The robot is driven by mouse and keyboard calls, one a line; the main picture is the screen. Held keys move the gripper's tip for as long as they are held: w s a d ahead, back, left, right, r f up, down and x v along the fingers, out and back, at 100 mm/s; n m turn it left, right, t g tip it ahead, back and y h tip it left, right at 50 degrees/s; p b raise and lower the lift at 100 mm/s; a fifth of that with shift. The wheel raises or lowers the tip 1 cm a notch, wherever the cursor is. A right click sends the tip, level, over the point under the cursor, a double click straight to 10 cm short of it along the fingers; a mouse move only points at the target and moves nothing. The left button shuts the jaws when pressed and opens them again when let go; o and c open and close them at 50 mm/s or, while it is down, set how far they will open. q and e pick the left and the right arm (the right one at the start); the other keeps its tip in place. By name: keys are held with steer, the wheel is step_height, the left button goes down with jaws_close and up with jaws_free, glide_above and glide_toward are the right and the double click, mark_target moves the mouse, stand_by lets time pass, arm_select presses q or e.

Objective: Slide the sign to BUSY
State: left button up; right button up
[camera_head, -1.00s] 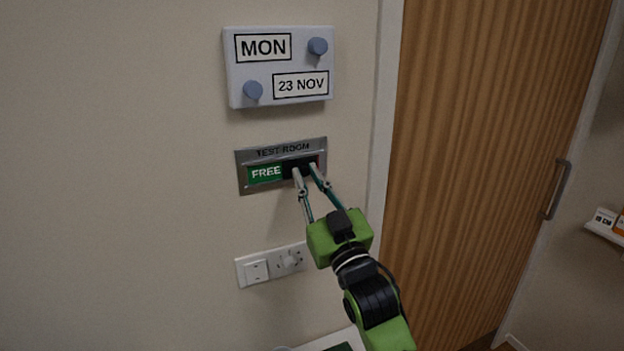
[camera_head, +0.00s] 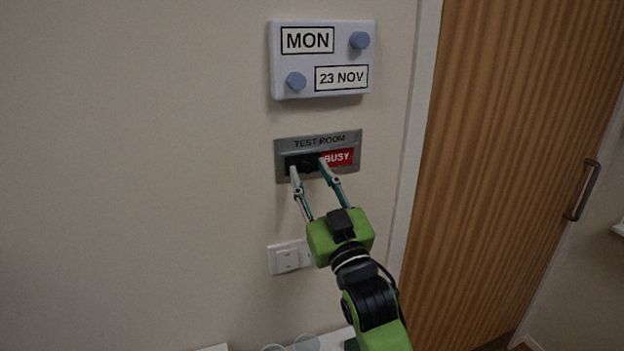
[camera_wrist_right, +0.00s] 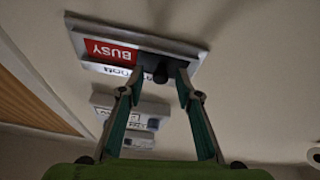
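The grey TEST ROOM sign plate (camera_head: 350,139) is on the wall. Its red BUSY panel (camera_head: 342,157) shows at the right, and the black slider (camera_head: 305,161) covers the left part of the slot. My right gripper (camera_head: 308,168) is at the slider with its fingers apart. In the right wrist view, which shows the sign upside down, the slider's dark knob (camera_wrist_right: 160,74) stands between the two fingertips (camera_wrist_right: 160,80), with a gap visible on each side. The green FREE panel is hidden. My left gripper is not in view.
A calendar board (camera_head: 330,88) with two blue knobs hangs above the sign. A white switch plate (camera_head: 285,259) is below, partly hidden by my right gripper. A wooden door (camera_head: 500,150) with a handle (camera_head: 583,190) is at right. The wall at left is clear.

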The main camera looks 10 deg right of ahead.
steer(key=v, duration=1.2)
steer(key=shift+a, duration=0.1)
